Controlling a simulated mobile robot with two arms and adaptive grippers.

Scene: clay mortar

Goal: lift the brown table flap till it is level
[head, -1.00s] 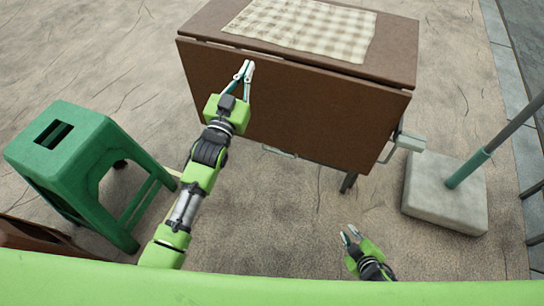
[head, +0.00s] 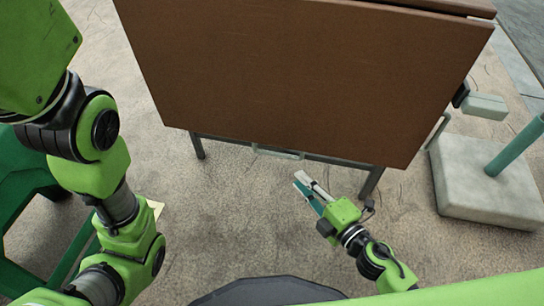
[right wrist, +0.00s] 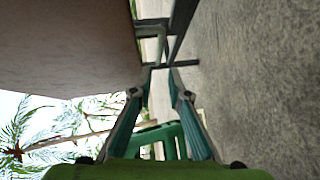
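The brown table flap (head: 310,75) hangs down steeply and fills the upper middle of the head view. In the right wrist view the flap (right wrist: 70,45) is a broad surface at the upper left. My right gripper (head: 300,181) is open and empty, low in front of the flap's bottom edge and apart from it in the head view. Its two fingers (right wrist: 160,68) show a gap between them in the right wrist view. My left arm crosses the left of the head view, but its gripper is out of frame.
Table legs (head: 372,181) and a pale bar (head: 278,153) show below the flap. A green stool (head: 28,190) stands at the left, partly behind my left arm. A concrete block (head: 485,185) with a teal pole (head: 518,145) stands at the right. The floor under the flap looks clear.

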